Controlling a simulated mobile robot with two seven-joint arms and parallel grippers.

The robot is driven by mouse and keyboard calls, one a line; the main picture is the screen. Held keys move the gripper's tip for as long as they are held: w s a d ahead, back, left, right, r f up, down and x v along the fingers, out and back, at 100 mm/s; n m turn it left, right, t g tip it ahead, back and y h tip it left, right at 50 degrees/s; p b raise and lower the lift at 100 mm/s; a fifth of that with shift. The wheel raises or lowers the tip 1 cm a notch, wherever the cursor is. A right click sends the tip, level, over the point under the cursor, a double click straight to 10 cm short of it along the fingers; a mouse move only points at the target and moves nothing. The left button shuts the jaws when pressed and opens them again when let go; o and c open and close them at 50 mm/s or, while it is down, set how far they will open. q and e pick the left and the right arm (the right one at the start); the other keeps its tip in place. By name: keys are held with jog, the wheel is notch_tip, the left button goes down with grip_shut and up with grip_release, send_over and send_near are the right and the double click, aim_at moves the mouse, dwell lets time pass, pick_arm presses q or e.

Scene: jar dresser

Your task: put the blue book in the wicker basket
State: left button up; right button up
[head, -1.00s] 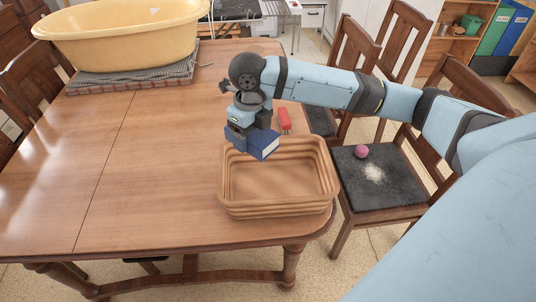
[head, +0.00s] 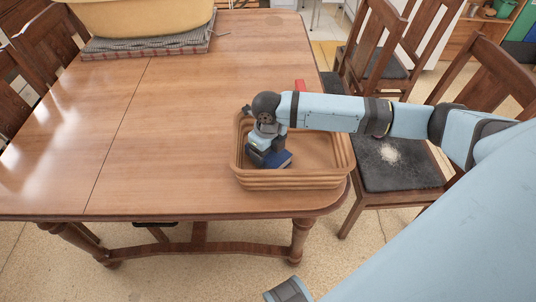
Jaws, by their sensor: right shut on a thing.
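The wicker basket (head: 295,181) is a tan, ribbed, open rectangular basket on the near right part of the wooden table. The blue book (head: 281,160), small and dark blue with pale page edges, is within the basket's outline at its left side. My right gripper (head: 266,155) points down over that side and is shut on the book. I cannot tell whether the book touches the basket floor. My arm hides part of the basket's far rim.
The wooden table (head: 170,130) is clear to the left of the basket. A large yellow tub (head: 135,17) stands on a folded cloth (head: 150,45) at the far left. A red object (head: 299,86) lies behind the basket. Chairs (head: 395,165) stand along the right side.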

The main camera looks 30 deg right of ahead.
jog(key=shift+f, duration=0.45)
jog(key=shift+f, duration=0.1)
jog(key=o, duration=1.1)
jog(key=shift+o, duration=0.2)
notch_tip(320, 180, up, 12)
jog(key=shift+r+p, duration=0.1)
jog(key=shift+p, duration=0.9)
